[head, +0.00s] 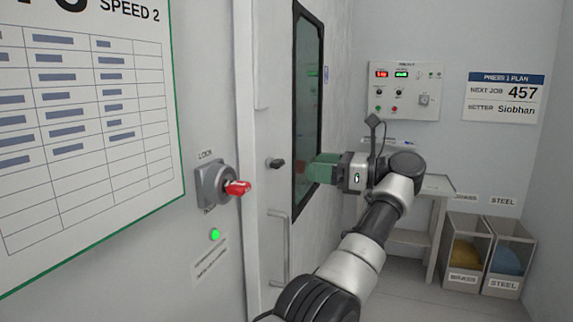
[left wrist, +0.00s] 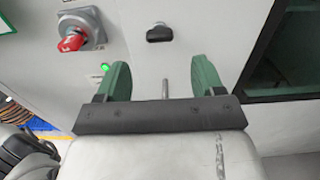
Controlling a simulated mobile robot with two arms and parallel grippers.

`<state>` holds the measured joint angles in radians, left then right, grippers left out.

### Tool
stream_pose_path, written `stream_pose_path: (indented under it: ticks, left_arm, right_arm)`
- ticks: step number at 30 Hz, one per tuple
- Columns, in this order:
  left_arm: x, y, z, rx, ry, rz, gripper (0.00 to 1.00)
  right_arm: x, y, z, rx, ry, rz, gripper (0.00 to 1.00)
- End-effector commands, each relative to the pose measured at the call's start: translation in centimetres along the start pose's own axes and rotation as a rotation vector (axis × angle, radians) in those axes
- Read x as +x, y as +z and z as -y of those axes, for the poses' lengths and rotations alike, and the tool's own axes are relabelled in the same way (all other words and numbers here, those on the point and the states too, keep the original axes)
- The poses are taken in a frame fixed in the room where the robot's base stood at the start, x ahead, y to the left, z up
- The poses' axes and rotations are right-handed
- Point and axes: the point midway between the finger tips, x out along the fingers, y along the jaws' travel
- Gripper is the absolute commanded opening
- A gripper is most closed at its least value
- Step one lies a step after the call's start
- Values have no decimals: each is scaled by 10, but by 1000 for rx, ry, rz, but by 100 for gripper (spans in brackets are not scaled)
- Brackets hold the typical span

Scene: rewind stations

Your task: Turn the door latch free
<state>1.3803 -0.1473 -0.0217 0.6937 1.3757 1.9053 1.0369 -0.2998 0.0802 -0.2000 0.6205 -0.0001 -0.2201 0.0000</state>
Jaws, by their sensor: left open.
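The door latch, a small black knob (head: 276,163), sits on the pale door panel above a vertical bar handle (head: 278,245). In the left wrist view the latch (left wrist: 159,33) looks wider than tall and lies ahead of the fingertips, roughly centred between them. My left gripper (head: 314,168), with green fingers, is to the right of the latch in the head view and apart from it. In the left wrist view its fingers (left wrist: 160,78) are spread, with nothing held; the bar handle (left wrist: 165,90) shows behind the gap. My right gripper is not in view.
A red rotary switch (head: 236,187) labelled LOCK is left of the latch, with a lit green lamp (head: 214,234) below. A dark-framed window (head: 308,105) is right of the latch. A control panel (head: 404,91), a table (head: 438,186) and two bins (head: 488,253) stand behind.

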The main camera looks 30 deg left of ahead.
Motion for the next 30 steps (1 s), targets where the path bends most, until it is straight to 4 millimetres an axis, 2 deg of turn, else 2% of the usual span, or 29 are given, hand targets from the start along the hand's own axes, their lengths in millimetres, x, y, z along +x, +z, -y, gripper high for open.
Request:
stream_pose_path:
  ticks: [6,13,18,26,30]
  left_arm:
    - [44,2,0,0,3,5,68]
    - [78,2,0,2,1,6,68]
    - [87,1,0,2,0,5,68]
    - [88,0,0,2,-1,5,68]
    - [88,1,0,2,-1,5,47]
  right_arm:
    - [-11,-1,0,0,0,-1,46]
    - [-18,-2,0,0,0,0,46]
    - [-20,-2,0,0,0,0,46]
    - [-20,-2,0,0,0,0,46]
    - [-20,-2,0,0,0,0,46]
